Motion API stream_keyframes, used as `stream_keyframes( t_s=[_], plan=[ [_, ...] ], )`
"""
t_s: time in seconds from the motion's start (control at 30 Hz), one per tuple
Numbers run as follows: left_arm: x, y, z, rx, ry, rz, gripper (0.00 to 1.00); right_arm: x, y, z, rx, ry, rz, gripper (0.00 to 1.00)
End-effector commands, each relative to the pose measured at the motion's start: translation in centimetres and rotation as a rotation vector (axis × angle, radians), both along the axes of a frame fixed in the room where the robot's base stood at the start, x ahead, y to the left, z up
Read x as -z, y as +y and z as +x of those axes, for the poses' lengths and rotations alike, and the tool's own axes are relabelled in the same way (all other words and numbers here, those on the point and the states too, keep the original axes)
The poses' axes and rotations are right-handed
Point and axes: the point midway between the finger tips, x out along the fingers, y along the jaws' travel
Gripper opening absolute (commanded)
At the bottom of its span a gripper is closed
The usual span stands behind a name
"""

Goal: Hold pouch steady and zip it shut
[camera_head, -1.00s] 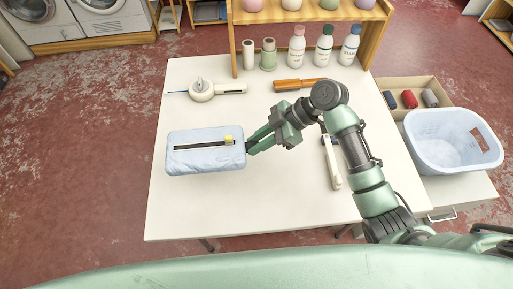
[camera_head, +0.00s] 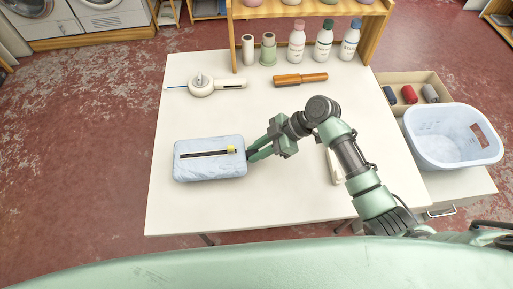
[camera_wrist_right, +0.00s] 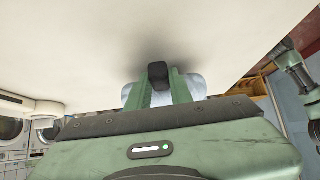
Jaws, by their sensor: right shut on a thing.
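The light blue pouch (camera_head: 208,171) lies flat on the white table, left of the middle in the head view. A dark zip line runs across its top, and a yellow zip pull (camera_head: 231,149) sits at the right end of that line. My right gripper (camera_head: 251,156) is shut at the pouch's right edge, and its fingers hide what lies between them. In the right wrist view the pouch (camera_wrist_right: 194,84) shows behind the green fingers (camera_wrist_right: 158,76), with a dark piece at the fingertips. My left gripper is not in view.
Bottles (camera_head: 323,40) stand at the back. A blue basket (camera_head: 445,140) is at the right. The table's front is clear.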

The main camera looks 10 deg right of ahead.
Motion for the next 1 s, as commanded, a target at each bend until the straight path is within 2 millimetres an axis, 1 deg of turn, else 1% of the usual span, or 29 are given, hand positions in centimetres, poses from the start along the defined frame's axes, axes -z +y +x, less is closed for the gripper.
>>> stream_keyframes(
  t_s=[0.17, 0.6, 1.0],
  plan=[
    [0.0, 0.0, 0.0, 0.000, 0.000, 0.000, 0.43, 0.2, 0.0, 0.0, 0.000, 0.000, 0.001, 0.00],
    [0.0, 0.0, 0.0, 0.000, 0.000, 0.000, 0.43, 2.4, 0.0, 0.0, 0.000, 0.000, 0.001, 0.00],
    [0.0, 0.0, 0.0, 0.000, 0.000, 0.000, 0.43, 2.6, 0.0, 0.0, -0.001, -0.001, 0.001, 0.00]
  ],
)
